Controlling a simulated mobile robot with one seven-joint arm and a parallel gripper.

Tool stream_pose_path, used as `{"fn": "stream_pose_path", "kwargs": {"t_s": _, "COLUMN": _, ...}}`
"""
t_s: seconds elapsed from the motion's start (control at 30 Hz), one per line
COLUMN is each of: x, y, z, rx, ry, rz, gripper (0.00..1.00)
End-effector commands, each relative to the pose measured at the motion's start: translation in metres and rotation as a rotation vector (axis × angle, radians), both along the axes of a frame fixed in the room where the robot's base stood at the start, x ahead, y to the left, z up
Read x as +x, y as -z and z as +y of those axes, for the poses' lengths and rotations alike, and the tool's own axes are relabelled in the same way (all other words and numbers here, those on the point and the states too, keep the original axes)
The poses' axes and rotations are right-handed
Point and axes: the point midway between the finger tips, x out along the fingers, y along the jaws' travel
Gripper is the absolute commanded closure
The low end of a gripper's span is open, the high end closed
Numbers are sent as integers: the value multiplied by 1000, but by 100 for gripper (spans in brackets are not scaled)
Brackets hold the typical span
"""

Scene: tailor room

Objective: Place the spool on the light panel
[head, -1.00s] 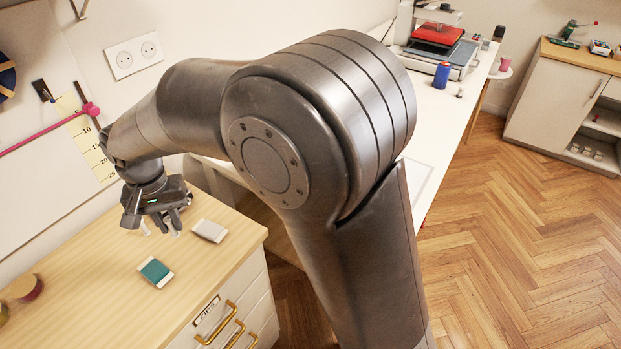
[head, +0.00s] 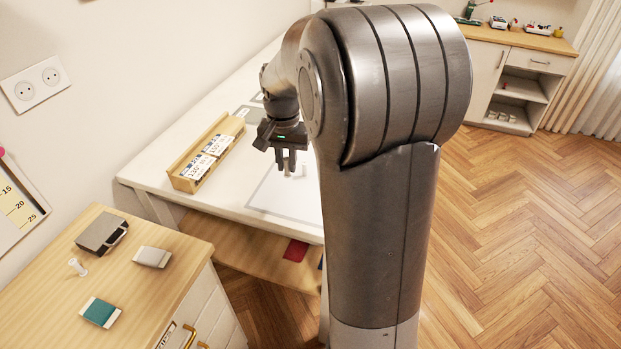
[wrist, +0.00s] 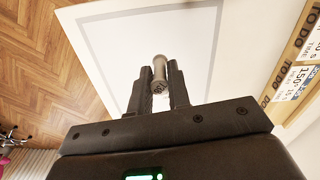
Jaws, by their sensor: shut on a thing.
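My gripper (head: 290,162) is over the white table in the head view. In the wrist view my gripper (wrist: 161,88) is shut on a small greyish spool (wrist: 160,68), which sits between the two fingers. The light panel (head: 268,198) is a flat white rectangle with a grey border on the table. It also shows in the wrist view (wrist: 120,45), behind the spool. The spool is over the panel's area; I cannot tell how large the gap is, or if it touches. In the head view my arm hides the panel's right part.
A wooden tray (head: 180,182) with labelled cards stands on the table left of my gripper. A drawer cabinet (head: 50,318) at the lower left bears a grey box (head: 102,232), a small white spool-like piece (head: 76,267), a white block (head: 152,257) and a teal block (head: 100,312).

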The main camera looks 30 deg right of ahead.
Motion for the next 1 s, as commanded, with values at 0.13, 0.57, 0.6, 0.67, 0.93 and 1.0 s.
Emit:
{"fn": "stream_pose_path", "kwargs": {"t_s": 0.13, "x": -15, "y": -2, "z": -46, "rx": 2, "ry": 86, "rz": -1, "gripper": 100}}
{"fn": "stream_pose_path", "kwargs": {"t_s": 0.57, "x": -10, "y": 17, "z": -54, "rx": 3, "ry": 142, "rz": 2, "gripper": 100}}
{"fn": "stream_pose_path", "kwargs": {"t_s": 0.6, "x": -4, "y": 23, "z": -46, "rx": 3, "ry": 141, "rz": 2, "gripper": 100}}
{"fn": "stream_pose_path", "kwargs": {"t_s": 0.67, "x": 4, "y": 31, "z": -35, "rx": 4, "ry": 141, "rz": 3, "gripper": 100}}
{"fn": "stream_pose_path", "kwargs": {"t_s": 0.93, "x": 36, "y": 62, "z": 6, "rx": 3, "ry": 144, "rz": 1, "gripper": 100}}
{"fn": "stream_pose_path", "kwargs": {"t_s": 1.0, "x": 40, "y": 65, "z": 11, "rx": 3, "ry": 144, "rz": 1, "gripper": 100}}
